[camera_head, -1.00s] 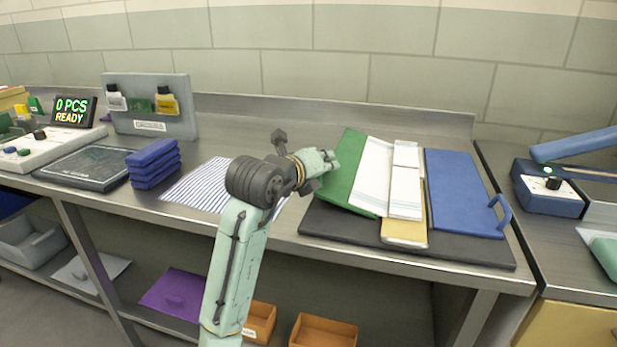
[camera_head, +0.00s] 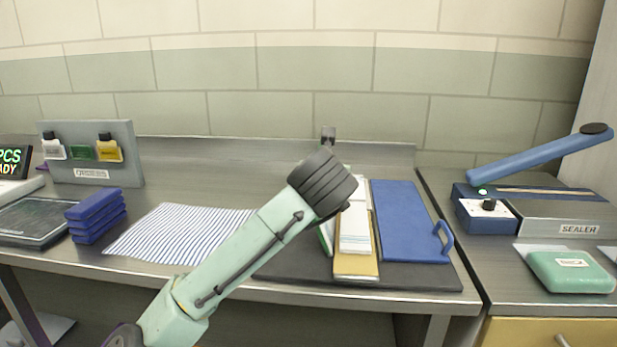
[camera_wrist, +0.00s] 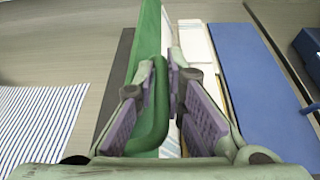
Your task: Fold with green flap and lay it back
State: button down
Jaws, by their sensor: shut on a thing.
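My gripper (camera_wrist: 167,72) is shut on the green flap (camera_wrist: 149,32) by its thick rounded edge or handle, seen between the purple-padded fingers in the wrist view. The flap looks steeply tilted up from the dark base board (camera_head: 305,262). In the head view my arm hides the gripper and most of the flap; only a green sliver (camera_head: 326,238) shows. A white folded cloth (camera_head: 354,238) lies in the middle, over the yellow flap (camera_head: 356,266). The blue flap (camera_head: 405,215) lies flat at the right; its handle is on its right side.
A striped cloth (camera_head: 170,232) lies left of the board. Farther left are a stack of blue pads (camera_head: 96,217) and a grey rack (camera_head: 92,150). A sealer (camera_head: 540,205) with a raised blue arm and a green pack (camera_head: 570,270) stand on the right counter.

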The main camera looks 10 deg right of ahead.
jog(key=s+d+f+m+y, duration=0.1)
jog(key=s+d+m, duration=0.1)
jog(key=d, duration=0.6)
jog(key=shift+s+f+t+p, duration=0.3)
jog(key=shift+s+f+p, duration=0.05)
jog(key=shift+p, duration=0.05)
jog(key=shift+d, duration=0.15)
jog(key=c, duration=1.7)
grip_release()
jog(key=shift+w+f, duration=0.1)
jog(key=shift+f, duration=0.05)
jog(key=v, duration=1.2)
jog(key=shift+d, duration=0.1)
